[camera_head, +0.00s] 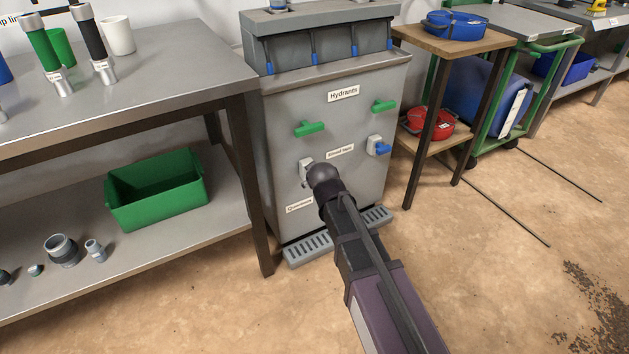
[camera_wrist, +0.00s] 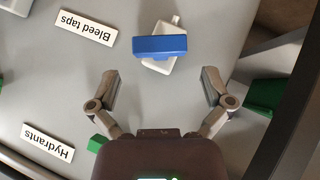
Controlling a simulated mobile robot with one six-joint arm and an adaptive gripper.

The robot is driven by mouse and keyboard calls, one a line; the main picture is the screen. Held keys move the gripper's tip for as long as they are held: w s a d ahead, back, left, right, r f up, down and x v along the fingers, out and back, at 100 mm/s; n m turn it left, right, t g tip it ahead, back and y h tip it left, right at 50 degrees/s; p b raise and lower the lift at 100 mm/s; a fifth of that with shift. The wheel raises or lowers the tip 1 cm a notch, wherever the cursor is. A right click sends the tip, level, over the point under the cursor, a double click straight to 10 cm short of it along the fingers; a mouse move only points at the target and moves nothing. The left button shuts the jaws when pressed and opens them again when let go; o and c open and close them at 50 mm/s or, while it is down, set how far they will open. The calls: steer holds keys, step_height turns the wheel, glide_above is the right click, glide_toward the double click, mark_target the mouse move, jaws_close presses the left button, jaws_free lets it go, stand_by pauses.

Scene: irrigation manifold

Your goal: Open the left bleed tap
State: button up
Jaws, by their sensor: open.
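The left bleed tap shows in the wrist view as a blue bar handle (camera_wrist: 160,47) across a white body (camera_wrist: 176,62) on the grey panel. In the wrist view my gripper (camera_wrist: 160,80) is open, with one finger on each side of the tap and its tips just short of the handle. Nothing is between the fingers. In the head view my arm (camera_head: 345,225) reaches to this tap and hides most of it; a pale part of its body (camera_head: 305,168) shows beside my wrist. The right bleed tap (camera_head: 382,148) has a blue handle and is clear of my gripper.
The grey cabinet (camera_head: 290,100) carries two green hydrant handles, left (camera_head: 310,129) and right (camera_head: 384,105), above the bleed taps. A drain grate (camera_head: 308,248) lies at its foot. A steel bench (camera_head: 180,75) stands left, a wooden stand (camera_head: 455,42) right.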

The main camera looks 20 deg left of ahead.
steer(key=shift+b+x, duration=1.2)
steer(key=shift+x, duration=1.2)
steer(key=c, duration=1)
